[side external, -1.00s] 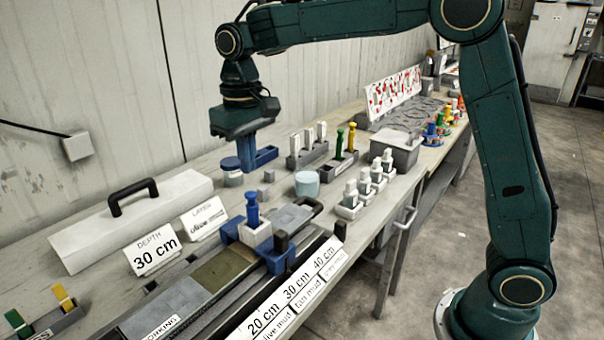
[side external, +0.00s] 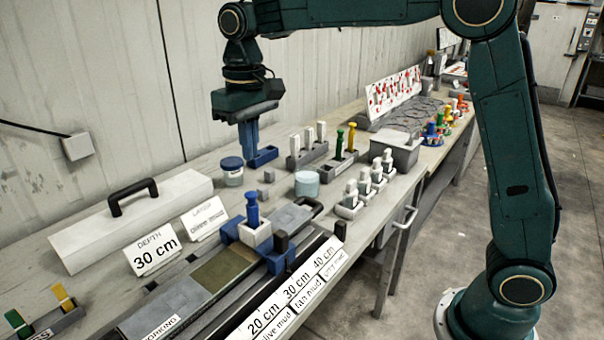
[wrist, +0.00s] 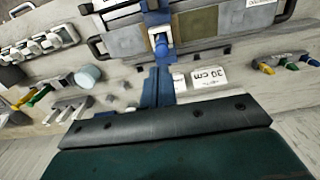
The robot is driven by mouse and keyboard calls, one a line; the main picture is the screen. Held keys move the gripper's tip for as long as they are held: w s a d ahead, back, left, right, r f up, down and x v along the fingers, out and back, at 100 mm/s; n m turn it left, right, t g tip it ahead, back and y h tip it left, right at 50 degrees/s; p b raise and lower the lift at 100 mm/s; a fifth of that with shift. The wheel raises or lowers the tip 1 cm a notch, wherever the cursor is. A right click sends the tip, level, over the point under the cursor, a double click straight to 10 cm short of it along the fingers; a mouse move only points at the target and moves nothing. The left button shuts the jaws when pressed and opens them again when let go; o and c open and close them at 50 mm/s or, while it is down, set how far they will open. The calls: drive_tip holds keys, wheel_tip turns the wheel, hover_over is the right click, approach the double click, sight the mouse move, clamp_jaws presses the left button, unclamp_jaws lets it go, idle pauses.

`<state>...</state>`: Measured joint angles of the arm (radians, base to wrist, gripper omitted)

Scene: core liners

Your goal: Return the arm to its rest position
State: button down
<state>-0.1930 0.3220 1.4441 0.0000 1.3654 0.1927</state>
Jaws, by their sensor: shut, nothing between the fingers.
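My gripper (side external: 249,136) is shut and empty, pointing down above the back part of the bench. In the side view its blue fingers hang just above and in front of a blue open tray (side external: 264,157); I cannot tell how far above. In the wrist view the fingers (wrist: 158,85) sit close together with nothing between them. A blue-handled tool (side external: 252,210) stands upright in a white block on the blue carriage (side external: 275,262) over the core liner, well below and apart from my gripper.
A jar with a blue lid (side external: 232,172), a pale cylinder (side external: 307,184) and racks of pegs (side external: 308,152) stand near. The wall is close behind; air above the bench is clear.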

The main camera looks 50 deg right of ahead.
drive_tip(key=s+d+f+t, duration=0.1)
drive_tip(key=s+d, duration=0.3)
drive_tip(key=s, duration=0.9)
drive_tip(key=s+d+f+t, duration=0.1)
drive_tip(key=s+d+t, duration=0.3)
drive_tip(key=s, duration=1)
drive_tip(key=shift+d, duration=0.4)
